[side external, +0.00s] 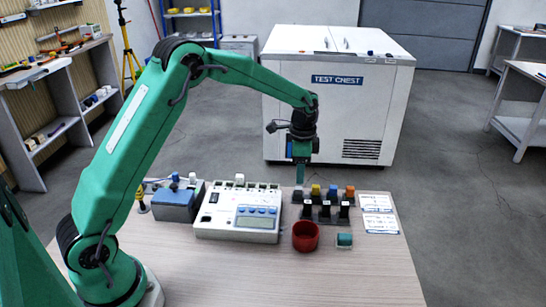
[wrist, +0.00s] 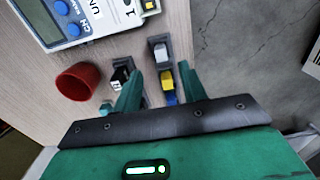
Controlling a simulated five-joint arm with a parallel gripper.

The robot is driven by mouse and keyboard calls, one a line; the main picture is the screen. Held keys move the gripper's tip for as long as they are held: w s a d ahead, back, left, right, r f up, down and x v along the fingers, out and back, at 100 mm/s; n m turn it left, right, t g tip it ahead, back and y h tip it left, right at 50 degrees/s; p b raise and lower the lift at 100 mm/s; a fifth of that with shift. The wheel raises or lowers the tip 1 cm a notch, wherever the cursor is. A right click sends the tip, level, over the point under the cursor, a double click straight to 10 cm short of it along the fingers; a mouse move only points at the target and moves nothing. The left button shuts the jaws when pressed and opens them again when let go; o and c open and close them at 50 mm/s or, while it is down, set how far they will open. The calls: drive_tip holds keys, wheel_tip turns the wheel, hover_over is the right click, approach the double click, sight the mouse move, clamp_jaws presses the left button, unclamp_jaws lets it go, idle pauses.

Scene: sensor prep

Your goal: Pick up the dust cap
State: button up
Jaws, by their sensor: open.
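My gripper (side external: 301,180) is open and empty, pointing down above the back row of small parts. In the wrist view its two green fingers (wrist: 160,72) stand apart, over a yellow-and-blue part (wrist: 167,82) and near a grey-white part (wrist: 160,50). I cannot tell for certain which thing is the dust cap. A small teal piece (side external: 344,240) sits at the front right of the parts and also shows beside the left finger in the wrist view (wrist: 105,108). A dark red cup (side external: 305,236) stands left of it. The fingers partly hide the row.
Several black parts with white tops (side external: 325,212) stand in front of coloured ones (side external: 332,193). A white meter box (side external: 238,226) stands to their left, and printed cards (side external: 377,214) lie right. The table front (side external: 350,285) is clear. A white chest (side external: 340,85) stands behind.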

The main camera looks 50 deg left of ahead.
sight(298, 188)
drive_tip(key=shift+f, duration=0.4)
drive_tip(key=shift+f, duration=0.1)
drive_tip(key=shift+s+a+f, duration=0.1)
drive_tip(key=shift+f, duration=1.15)
drive_tip(key=shift+a+f, duration=0.1)
drive_tip(key=shift+f, duration=1.15)
clamp_jaws()
